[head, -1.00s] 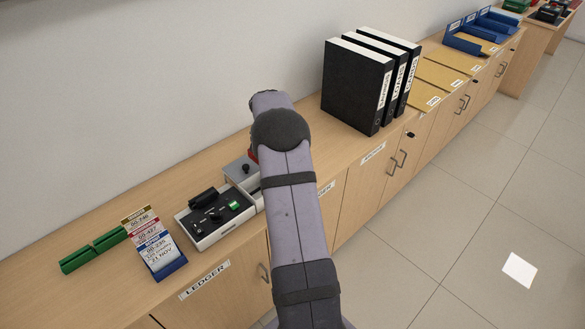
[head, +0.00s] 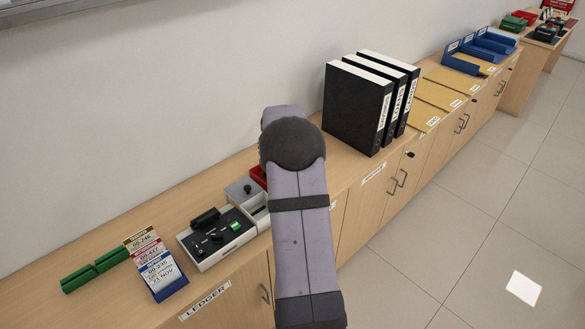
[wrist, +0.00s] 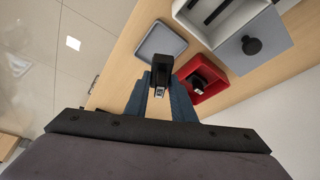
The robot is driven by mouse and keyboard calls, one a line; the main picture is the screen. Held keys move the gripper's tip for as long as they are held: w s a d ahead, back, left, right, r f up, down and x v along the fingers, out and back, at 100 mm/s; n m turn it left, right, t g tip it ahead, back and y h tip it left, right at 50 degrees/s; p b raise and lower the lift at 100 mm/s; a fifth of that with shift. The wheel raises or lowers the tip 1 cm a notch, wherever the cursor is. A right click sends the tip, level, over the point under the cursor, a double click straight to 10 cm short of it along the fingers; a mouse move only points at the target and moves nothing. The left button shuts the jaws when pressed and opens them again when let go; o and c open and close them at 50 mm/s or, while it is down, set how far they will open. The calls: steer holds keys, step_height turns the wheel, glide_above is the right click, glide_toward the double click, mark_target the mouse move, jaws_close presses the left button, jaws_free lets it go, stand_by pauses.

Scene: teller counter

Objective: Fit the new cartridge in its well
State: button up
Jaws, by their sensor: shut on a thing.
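My gripper (wrist: 161,97) shows in the wrist view with its blue-grey fingers shut on a small black cartridge (wrist: 161,68). It holds the cartridge over the wood counter, between a grey tray and a red tray. The open white housing (wrist: 178,12), with dark slots inside, is at the upper right of the wrist view, apart from the cartridge. Its grey lid (wrist: 262,22) with a black knob (wrist: 251,45) lies beside it. In the head view my arm hides the gripper and cartridge; the black-topped machine (head: 214,240) with a green display is left of the arm.
The grey tray (wrist: 160,43) looks empty. The red tray (wrist: 218,82) holds a dark piece.

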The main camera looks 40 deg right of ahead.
steer(key=n, duration=0.1)
steer(key=a+n, duration=0.1)
steer(key=n+t+y+p, duration=0.1)
steer(key=n, duration=0.1)
steer(key=shift+s+a+f, duration=0.1)
steer(key=shift+a, duration=0.15)
steer(key=n, duration=0.1)
steer(key=a+n+t+y+p, duration=0.1)
steer(key=n, duration=0.1)
steer(key=shift+f+n, duration=0.1)
steer(key=shift+n, duration=0.2)
steer(key=a+r+n+g+y+p, duration=0.1)
steer(key=a+n+g+y+p, duration=0.1)
steer(key=n, duration=0.9)
steer(key=w+a+r+n+g+y+p, duration=0.1)
steer(key=a+n+y+p, duration=0.3)
steer(key=n, duration=0.7)
steer(key=a+g+p, duration=0.1)
steer(key=a, duration=0.1)
steer(key=shift+w+a+n, duration=0.3)
steer(key=shift+a, duration=0.05)
steer(key=shift+y, duration=0.3)
steer(key=shift+f+b, duration=0.8)
steer(key=shift+f, duration=1.15)
steer(key=shift+b, duration=0.45)
